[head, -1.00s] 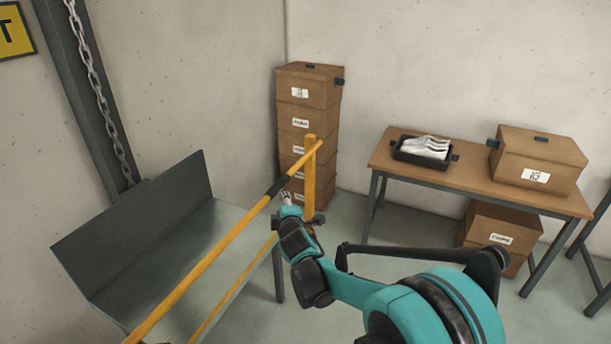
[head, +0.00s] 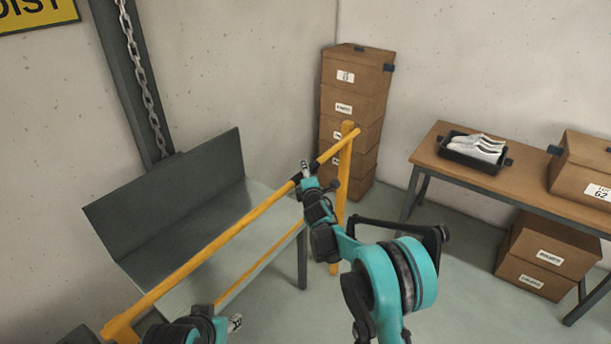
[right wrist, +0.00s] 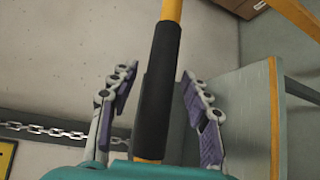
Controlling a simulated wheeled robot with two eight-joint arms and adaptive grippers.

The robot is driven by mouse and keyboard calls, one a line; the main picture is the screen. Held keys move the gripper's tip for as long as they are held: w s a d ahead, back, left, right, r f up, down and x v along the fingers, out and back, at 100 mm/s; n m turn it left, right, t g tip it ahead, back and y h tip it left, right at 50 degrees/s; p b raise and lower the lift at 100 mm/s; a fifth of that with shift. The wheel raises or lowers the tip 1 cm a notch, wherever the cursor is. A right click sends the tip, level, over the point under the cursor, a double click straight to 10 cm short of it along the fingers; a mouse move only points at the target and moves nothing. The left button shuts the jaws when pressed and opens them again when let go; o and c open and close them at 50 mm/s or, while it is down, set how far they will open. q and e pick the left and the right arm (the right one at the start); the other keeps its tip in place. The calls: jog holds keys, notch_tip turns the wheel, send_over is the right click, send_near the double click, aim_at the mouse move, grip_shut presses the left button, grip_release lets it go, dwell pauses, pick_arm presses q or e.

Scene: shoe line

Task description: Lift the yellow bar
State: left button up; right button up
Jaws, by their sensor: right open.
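The yellow bar (head: 215,248) slopes across the head view in front of a grey metal table, with its far end at a yellow post (head: 344,190). A black sleeve (right wrist: 158,85) wraps part of the bar. My right gripper (head: 306,170) is at this sleeve. In the right wrist view, my right gripper (right wrist: 155,100) is open, with a finger on each side of the sleeve and visible gaps to both. My left gripper (head: 236,322) is low in the head view, below the bar and apart from it; its opening is too small to tell.
The grey table (head: 195,215) with a raised back panel stands behind the bar. A chain (head: 143,80) hangs at left. Stacked cartons (head: 355,95) stand by the wall. At right, a wooden table (head: 435,155) bears a black tray (head: 455,152) with white shoes.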

jog(key=shift+w, duration=0.15)
jog(key=shift+r, duration=0.1)
grip_shut()
